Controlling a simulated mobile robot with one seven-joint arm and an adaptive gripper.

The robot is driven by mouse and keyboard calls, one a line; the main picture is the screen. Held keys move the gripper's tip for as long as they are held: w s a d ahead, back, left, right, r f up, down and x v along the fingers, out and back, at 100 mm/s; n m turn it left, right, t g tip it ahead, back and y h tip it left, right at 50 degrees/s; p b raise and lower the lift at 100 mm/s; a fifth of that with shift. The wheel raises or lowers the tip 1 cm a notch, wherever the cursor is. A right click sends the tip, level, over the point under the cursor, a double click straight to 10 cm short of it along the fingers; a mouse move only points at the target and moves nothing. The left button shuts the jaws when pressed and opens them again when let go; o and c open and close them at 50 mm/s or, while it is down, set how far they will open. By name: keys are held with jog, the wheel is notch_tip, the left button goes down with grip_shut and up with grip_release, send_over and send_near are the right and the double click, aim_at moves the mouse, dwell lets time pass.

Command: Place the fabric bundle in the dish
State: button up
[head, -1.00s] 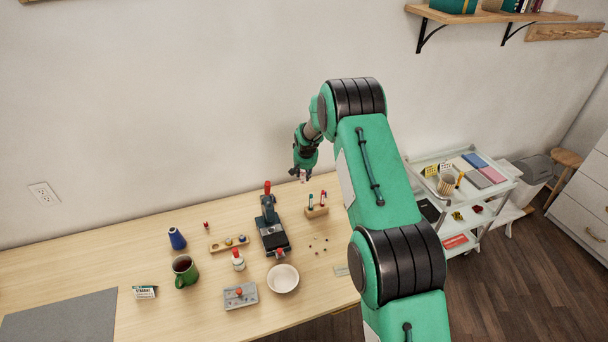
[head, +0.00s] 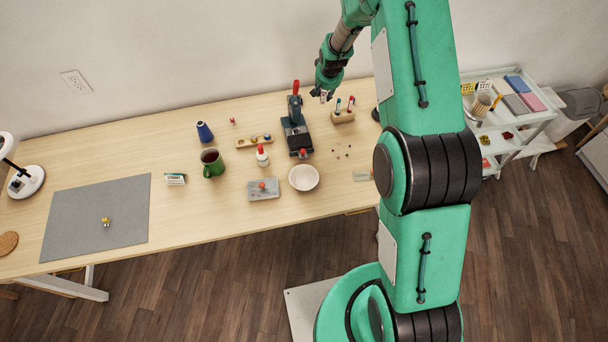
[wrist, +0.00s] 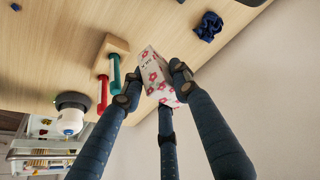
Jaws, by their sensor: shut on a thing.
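My gripper (head: 322,94) is above the back part of the table, left of and above the pen block. In the wrist view its dark fingers (wrist: 154,88) are shut on a white bundle with pink-red flowers (wrist: 152,66), which looks like the fabric bundle. It shows only as a small pale patch in the head view (head: 323,97). The dish, a round white bowl (head: 303,178), stands near the table's front edge, in front of the gripper. It looks empty. My gripper is apart from it.
A wooden pen block (head: 343,117) is close to the gripper. A grey block (head: 263,190), white bottle (head: 262,156) and green mug (head: 212,163) are left of the dish. Small beads lie right.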

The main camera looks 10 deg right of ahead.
jog(key=s+a+f+n+y+p, duration=0.1)
jog(key=s+a+n+p, duration=0.1)
jog(key=s, duration=1.3)
jog(key=s+a+f+n+g+y+p, duration=0.1)
jog(key=s+a+n, duration=0.4)
jog(key=s, duration=1)
jog(key=s+a+f+n+y+p, duration=0.1)
jog(key=s+a, duration=0.5)
jog(key=s, duration=0.9)
jog(key=f+n+p, duration=0.1)
jog(key=n+p, duration=0.1)
jog(key=p, duration=0.1)
jog(key=shift+s+a+f+n+y, duration=0.2)
jog(key=shift+s+f+n+y, duration=0.15)
jog(key=shift+s+n+y, duration=0.05)
jog(key=p, duration=0.2)
send_near(301, 177)
jog(key=shift+w+a+f, duration=0.35)
jog(key=shift+a+f, duration=0.1)
jog(key=shift+a, duration=0.2)
jog(key=shift+w, duration=0.1)
jog(key=shift+w, duration=0.2)
jog(key=shift+w+f, duration=0.15)
jog(key=shift+f, duration=1.65)
jog(key=shift+f, duration=0.1)
